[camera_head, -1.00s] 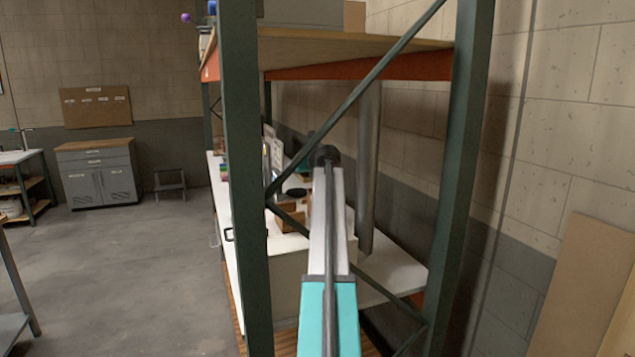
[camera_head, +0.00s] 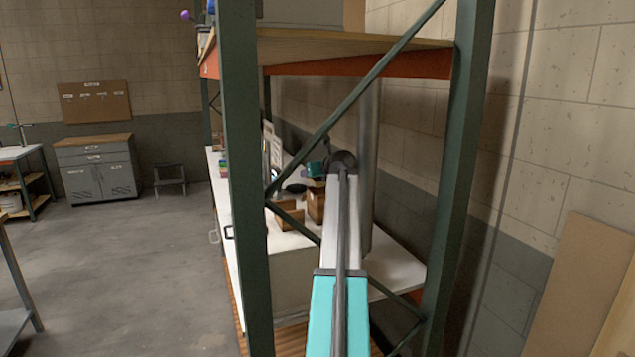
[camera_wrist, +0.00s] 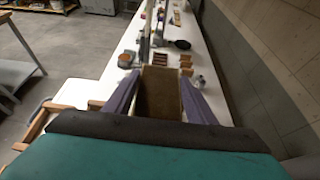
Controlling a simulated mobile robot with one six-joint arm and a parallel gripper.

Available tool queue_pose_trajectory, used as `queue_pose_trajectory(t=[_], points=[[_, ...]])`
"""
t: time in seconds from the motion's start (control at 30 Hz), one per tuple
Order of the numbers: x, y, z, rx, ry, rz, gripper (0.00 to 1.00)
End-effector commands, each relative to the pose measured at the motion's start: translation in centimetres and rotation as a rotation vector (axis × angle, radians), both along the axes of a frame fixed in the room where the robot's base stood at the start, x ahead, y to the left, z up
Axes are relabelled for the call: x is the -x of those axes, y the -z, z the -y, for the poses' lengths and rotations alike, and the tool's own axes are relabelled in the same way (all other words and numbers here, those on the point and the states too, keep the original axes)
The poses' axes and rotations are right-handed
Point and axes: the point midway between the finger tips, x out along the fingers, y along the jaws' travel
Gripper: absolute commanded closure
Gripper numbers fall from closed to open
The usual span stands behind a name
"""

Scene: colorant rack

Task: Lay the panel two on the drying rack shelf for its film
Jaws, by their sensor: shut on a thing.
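In the wrist view, my gripper (camera_wrist: 160,76) has its two purple fingers on either side of a brown panel with pale edges (camera_wrist: 160,98), and is shut on it. The panel is held over the white bench top. No number can be read on it, so I cannot tell that it is panel two. In the head view my arm hides most of the gripper, and the panel cannot be made out. A wooden slatted frame (camera_wrist: 38,122) shows at the left of the wrist view; I cannot tell whether it is the drying rack shelf.
A green steel upright (camera_head: 243,200), another upright (camera_head: 459,170) and a diagonal brace (camera_head: 365,85) stand around my arm. An upper wooden shelf (camera_head: 340,45) is above it. Small wooden blocks (camera_head: 296,215) and other items stand on the white bench (camera_head: 395,262). Open floor lies left.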

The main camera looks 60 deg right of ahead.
Motion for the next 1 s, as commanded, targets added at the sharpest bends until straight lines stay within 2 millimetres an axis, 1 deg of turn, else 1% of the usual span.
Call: queue_pose_trajectory(t=[0.07,0.3,0.4,0.53,0.9,0.93,1.0], points=[[0.9,-0.1,-0.3,0.000,0.001,0.000,0.73],[0.7,2.5,-0.3,-0.002,0.000,0.001,0.73],[0.7,3.1,-0.3,-0.001,0.000,0.001,0.73],[0.6,3.5,-0.2,0.001,0.000,0.001,0.73],[0.6,3.8,-0.3,0.000,-0.001,0.000,0.73],[0.6,3.9,-0.3,0.000,-0.001,0.000,0.48],[0.6,3.8,-0.3,0.000,-0.001,0.000,0.36]])
